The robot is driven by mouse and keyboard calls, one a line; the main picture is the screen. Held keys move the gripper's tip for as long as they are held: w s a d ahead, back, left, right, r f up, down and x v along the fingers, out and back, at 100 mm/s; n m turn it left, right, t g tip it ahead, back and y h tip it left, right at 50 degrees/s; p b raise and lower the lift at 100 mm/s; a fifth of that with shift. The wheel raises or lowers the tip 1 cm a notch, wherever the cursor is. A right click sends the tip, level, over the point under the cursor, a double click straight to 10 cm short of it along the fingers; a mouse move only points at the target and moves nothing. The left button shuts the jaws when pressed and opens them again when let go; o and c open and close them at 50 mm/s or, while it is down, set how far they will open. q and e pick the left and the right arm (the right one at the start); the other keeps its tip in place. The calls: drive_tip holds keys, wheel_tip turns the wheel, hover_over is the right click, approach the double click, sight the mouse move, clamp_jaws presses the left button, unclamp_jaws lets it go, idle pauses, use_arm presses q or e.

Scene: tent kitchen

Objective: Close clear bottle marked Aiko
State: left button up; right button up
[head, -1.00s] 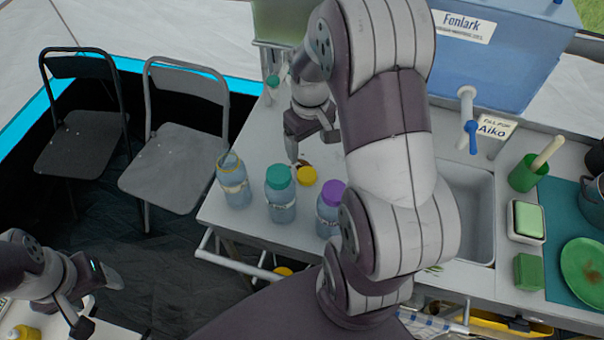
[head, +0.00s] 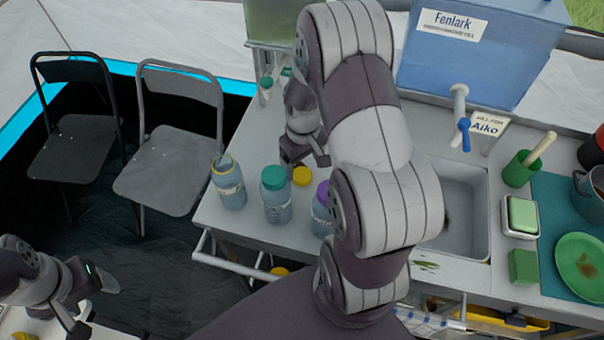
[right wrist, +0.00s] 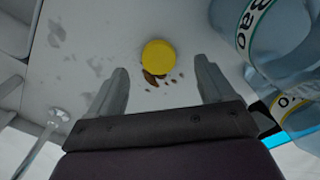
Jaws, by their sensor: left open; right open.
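A clear bottle with a yellow rim and no cap (head: 228,183) stands upright at the counter's left front; its label is too small to read. Part of a bottle with a yellow-edged label (right wrist: 295,103) shows at the right wrist view's right edge. A yellow cap (head: 302,176) lies on the counter behind the bottles; in the right wrist view it (right wrist: 159,56) lies between and just beyond my fingertips. My right gripper (head: 305,158) is open and empty above the counter near the cap. My left gripper (head: 95,302) is open, low at the left, away from the bottles.
A teal-capped bottle (head: 276,197), labelled Bao in the right wrist view (right wrist: 285,40), and a purple-capped bottle (head: 321,211) stand beside the open one. Brown crumbs (right wrist: 155,79) lie by the cap.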

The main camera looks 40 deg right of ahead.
sight(302, 175)
drive_tip(key=shift+f, duration=0.1)
drive_tip(key=f, duration=0.5)
drive_tip(key=shift+w+d+p, duration=0.2)
drive_tip(key=shift+w+p, duration=0.1)
drive_tip(key=shift+w, duration=0.1)
drive_tip(key=c, duration=1.2)
drive_tip(key=shift+r, duration=0.1)
drive_tip(key=shift+r, duration=0.25)
drive_tip(key=r, duration=0.3)
drive_tip(key=shift+s+d+r, duration=0.2)
drive_tip(key=shift+s+r, duration=0.1)
drive_tip(key=shift+r, duration=0.1)
drive_tip(key=s+d+r+b, duration=0.1)
drive_tip(key=s+d+r, duration=0.4)
drive_tip(key=s, duration=0.4)
drive_tip(key=shift+s+r, duration=0.35)
drive_tip(key=shift+r, duration=0.4)
